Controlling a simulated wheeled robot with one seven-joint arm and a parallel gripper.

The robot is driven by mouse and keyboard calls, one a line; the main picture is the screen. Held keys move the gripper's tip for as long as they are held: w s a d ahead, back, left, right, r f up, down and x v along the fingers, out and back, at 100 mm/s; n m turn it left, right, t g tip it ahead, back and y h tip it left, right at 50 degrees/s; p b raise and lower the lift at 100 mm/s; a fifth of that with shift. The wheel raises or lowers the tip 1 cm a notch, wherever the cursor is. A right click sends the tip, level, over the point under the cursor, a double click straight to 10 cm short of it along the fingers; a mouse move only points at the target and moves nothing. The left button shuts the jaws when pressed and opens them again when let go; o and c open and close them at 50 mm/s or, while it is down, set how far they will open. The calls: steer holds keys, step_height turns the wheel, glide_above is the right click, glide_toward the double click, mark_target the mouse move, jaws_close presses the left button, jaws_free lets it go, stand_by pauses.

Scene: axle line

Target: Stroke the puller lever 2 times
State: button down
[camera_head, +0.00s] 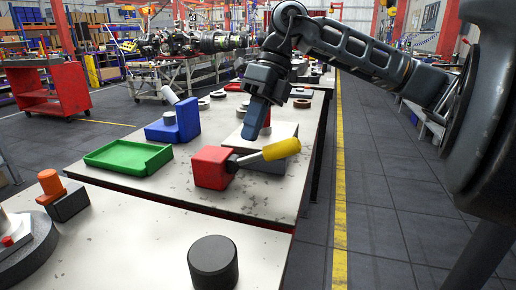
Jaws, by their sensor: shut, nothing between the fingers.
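The puller lever (269,152) has a grey shaft and a yellow grip at its right end. It comes out of the side of a red block (211,168) on the bench and slants slightly up to the right. My gripper (252,137) is shut and empty. It points down behind the lever, just above or at a pale plate, and appears apart from the yellow grip. Whether its tip touches the plate I cannot tell.
A green tray (128,170) and a blue block (174,122) stand left on the bench (270,203). A black cylinder (212,268) stands on the near bench. Rings and discs lie farther back. The aisle on the right, with a yellow floor line (340,180), is clear.

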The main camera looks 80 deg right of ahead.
mark_target(262, 153)
steer(key=shift+s+a+f+b, duration=0.1)
steer(key=shift+s+f+b, duration=0.25)
steer(key=shift+f+b, duration=0.5)
steer(key=shift+s+d+f+b, duration=0.1)
steer(key=shift+s+f+b, duration=0.4)
steer(key=shift+b, duration=0.65)
steer(key=shift+s+a+f+b, duration=0.1)
steer(key=shift+s+f+b, duration=0.1)
steer(key=shift+f+b, duration=0.7)
stand_by(2.8)
steer(key=shift+r, duration=0.2)
stand_by(0.4)
steer(key=shift+w+r+p, duration=0.25)
steer(key=shift+w+r, duration=0.1)
steer(key=shift+r, duration=0.35)
steer(key=shift+w+r+p, duration=0.25)
steer(key=shift+w+r, duration=0.1)
steer(key=shift+r, duration=0.3)
steer(key=shift+w+r+p, duration=0.25)
steer(key=shift+w+r, duration=0.1)
steer(key=shift+r, duration=0.35)
